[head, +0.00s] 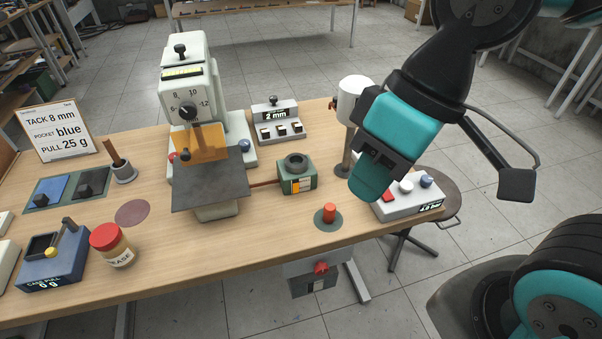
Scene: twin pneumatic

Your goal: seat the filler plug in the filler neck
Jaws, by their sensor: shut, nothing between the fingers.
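The filler plug (329,213) is a small orange-red peg standing upright on a round dark green pad near the table's front edge. The filler neck (297,160) is the dark open ring on top of a small green box behind and left of the plug. The neck's opening shows empty. My gripper (372,181), teal and black, is up and right of both, in front of a white cylinder. It is shut and empty, apart from the plug and the neck. Its fingertips are hard to make out.
A tall press (199,95) with a dark plate stands left of the green box, joined to it by a thin rod. A white button box (407,203) is at the right edge. A grease jar (113,246) stands at the front left. Bare wood surrounds the pad's left side.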

